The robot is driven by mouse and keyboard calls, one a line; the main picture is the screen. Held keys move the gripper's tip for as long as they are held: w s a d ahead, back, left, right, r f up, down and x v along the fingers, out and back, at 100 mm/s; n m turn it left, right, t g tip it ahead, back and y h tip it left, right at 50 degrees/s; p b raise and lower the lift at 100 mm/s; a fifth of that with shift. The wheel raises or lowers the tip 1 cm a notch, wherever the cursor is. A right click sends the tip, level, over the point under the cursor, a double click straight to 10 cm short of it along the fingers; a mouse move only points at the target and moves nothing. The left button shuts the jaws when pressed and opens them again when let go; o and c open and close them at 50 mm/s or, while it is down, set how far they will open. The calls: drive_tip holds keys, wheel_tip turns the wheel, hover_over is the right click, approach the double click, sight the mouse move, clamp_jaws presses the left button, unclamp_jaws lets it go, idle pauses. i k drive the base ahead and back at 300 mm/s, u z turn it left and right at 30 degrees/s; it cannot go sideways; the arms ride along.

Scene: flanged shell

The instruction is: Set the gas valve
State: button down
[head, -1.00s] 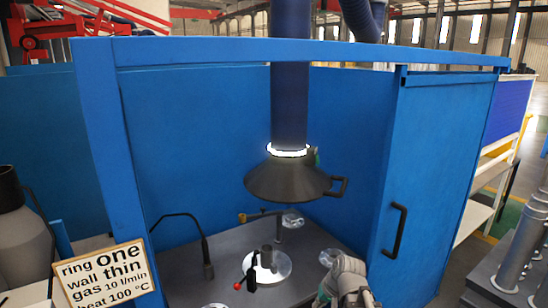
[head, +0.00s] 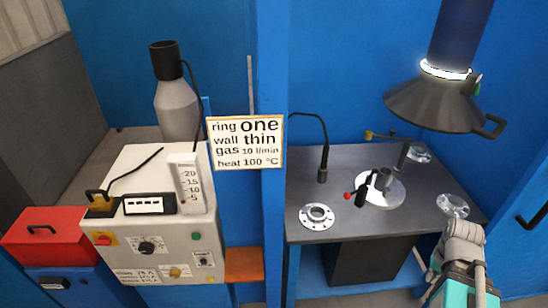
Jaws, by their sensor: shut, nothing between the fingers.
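A white control cabinet (head: 130,240) stands at the left in the head view. A flow gauge (head: 190,185) on it has a scale marked 5, 10, 15 and 20. A small brass-coloured knob (head: 175,271) sits low on the cabinet front; I cannot tell for sure that it is the gas valve. A sign (head: 245,142) reads ring one, wall thin, gas 10 l/min, heat 100 °C. Part of my arm shows at the lower right, in front of the bench, far from the cabinet. My gripper's fingers do not show.
A grey bottle (head: 177,108) with a hose stands behind the cabinet. A red box (head: 45,235) is at far left. The dark bench (head: 335,165) holds metal flanges (head: 317,216) and a red-tipped lever (head: 352,196) under a black fume hood (head: 432,103). A blue post (head: 272,200) separates cabinet and bench.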

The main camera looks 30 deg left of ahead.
sight(174, 273)
drive_tip(key=u, duration=2)
